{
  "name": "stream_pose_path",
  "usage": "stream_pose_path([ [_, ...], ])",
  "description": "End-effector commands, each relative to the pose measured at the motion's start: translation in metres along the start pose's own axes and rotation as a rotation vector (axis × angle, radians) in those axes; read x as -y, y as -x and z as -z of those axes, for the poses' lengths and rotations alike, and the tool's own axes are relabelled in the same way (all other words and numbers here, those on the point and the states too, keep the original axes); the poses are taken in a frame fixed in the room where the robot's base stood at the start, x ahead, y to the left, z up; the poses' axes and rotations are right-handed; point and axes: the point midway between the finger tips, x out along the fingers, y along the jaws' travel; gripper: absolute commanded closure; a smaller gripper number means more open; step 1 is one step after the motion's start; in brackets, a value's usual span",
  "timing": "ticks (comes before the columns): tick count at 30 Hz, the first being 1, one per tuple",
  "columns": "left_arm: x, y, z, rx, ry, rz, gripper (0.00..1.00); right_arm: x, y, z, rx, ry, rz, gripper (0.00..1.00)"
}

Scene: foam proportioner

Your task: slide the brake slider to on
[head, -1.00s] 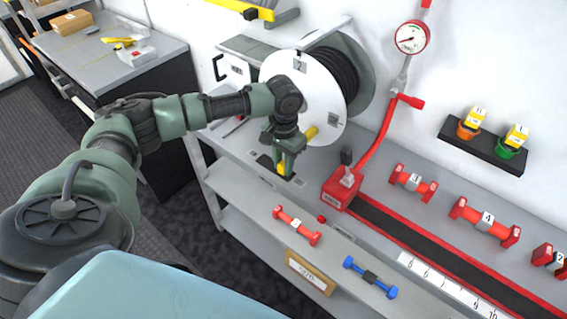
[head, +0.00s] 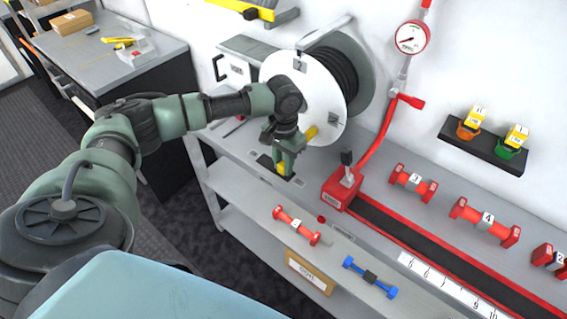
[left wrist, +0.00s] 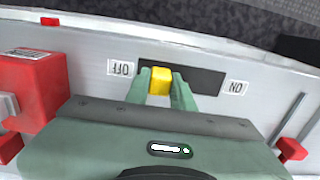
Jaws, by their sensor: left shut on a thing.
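The brake slider is a yellow knob (left wrist: 159,81) in a dark slot (left wrist: 205,80) on the grey bench. In the left wrist view the OFF label (left wrist: 121,68) is left of the slot and the ON label (left wrist: 236,87) is right of it. The knob sits toward the OFF end, with most of the bare slot on the ON side. My left gripper (left wrist: 161,84) is shut on the knob, one green finger on each side. The knob also shows below the gripper in the head view (head: 282,168). My right gripper is out of view.
A white hose reel (head: 290,75) stands just behind my left gripper. A red block with a lever (head: 341,190) is to its right, at the head of a dark track. Red dumbbell-shaped pieces (head: 413,183) lie farther right.

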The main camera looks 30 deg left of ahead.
Motion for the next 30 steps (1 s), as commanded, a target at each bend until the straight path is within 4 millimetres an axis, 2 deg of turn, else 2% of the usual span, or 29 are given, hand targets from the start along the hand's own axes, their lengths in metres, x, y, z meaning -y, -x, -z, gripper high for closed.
stream_pose_path([
  [7, 0.005, 0.004, 0.001, -0.004, 0.002, 0.0, 1.0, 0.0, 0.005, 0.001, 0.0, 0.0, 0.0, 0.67],
  [12, 0.038, 0.006, 0.001, -0.002, 0.007, 0.0, 1.0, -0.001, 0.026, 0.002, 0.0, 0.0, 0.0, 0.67],
  [17, 0.061, 0.004, 0.002, -0.005, 0.005, -0.001, 1.0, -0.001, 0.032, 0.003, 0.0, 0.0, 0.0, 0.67],
  [26, 0.067, 0.003, 0.002, -0.007, 0.002, 0.003, 1.0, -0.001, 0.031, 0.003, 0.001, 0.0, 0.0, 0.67],
  [27, 0.067, 0.003, 0.002, -0.007, 0.003, 0.004, 0.74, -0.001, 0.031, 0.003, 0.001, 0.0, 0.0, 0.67],
  [29, 0.067, 0.003, 0.002, -0.007, 0.003, 0.004, 0.57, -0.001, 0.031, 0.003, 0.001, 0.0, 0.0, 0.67],
  [30, 0.067, 0.003, 0.002, -0.006, 0.003, 0.003, 0.55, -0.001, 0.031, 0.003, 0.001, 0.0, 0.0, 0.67],
])
